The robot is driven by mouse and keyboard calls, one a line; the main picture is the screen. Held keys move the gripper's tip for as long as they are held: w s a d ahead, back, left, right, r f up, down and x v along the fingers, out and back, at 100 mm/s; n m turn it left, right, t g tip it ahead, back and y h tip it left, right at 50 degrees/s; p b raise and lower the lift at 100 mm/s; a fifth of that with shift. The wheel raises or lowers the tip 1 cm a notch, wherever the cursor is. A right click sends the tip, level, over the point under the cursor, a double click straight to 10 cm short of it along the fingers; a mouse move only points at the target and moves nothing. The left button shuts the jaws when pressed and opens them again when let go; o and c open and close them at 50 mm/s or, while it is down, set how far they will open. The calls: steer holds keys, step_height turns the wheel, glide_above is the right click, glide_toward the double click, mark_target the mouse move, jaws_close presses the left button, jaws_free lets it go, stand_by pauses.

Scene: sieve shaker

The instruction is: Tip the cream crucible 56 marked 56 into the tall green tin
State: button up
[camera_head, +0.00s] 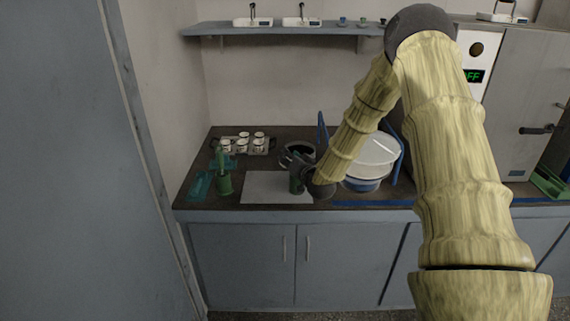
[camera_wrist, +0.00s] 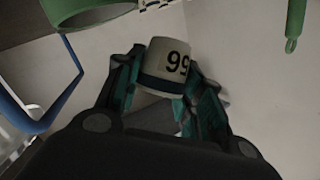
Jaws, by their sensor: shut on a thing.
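My gripper (camera_wrist: 160,95) is shut on a small cream crucible (camera_wrist: 166,60) with a dark band. Its black marking looks like 99 in the wrist view, but I cannot tell for sure which way up it reads. In the head view my gripper (camera_head: 298,177) is low over the white sheet, and the crucible cannot be made out there.
A tray of several cream cups (camera_head: 242,144) stands at the back left. A teal tray (camera_head: 201,186) lies at the left. A black pot (camera_head: 297,150) is behind my gripper. The white sieve pan with blue supports (camera_head: 372,155) stands at the right. The white sheet (camera_head: 262,187) is mostly clear.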

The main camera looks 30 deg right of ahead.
steer(key=m+t+b, duration=0.1)
steer(key=b, duration=0.1)
steer(key=m+b, duration=0.1)
steer(key=m, duration=0.1)
steer(key=shift+s+d+f+t+b, duration=0.1)
steer(key=shift+f+t+b, duration=0.2)
steer(key=shift+t+b, duration=0.1)
steer(key=m+b, duration=0.1)
steer(key=b, duration=0.1)
steer(key=m+t+b, duration=0.1)
steer(key=b, duration=0.1)
steer(key=m+t+h+b, duration=0.1)
steer(key=m+b, duration=0.1)
steer(key=shift+s+d+f+b, duration=0.2)
steer(key=shift+d+f+b, duration=0.05)
steer(key=shift+f+b, duration=0.15)
steer(key=m+h+b, duration=0.1)
steer(key=m+b, duration=0.1)
steer(key=m+t+h+b, duration=0.1)
steer(key=m+b, duration=0.1)
steer(key=b, duration=0.1)
steer(key=shift+s+d+f+b, duration=0.15)
steer(key=shift+d+f+b, duration=0.05)
steer(key=shift+b, duration=0.1)
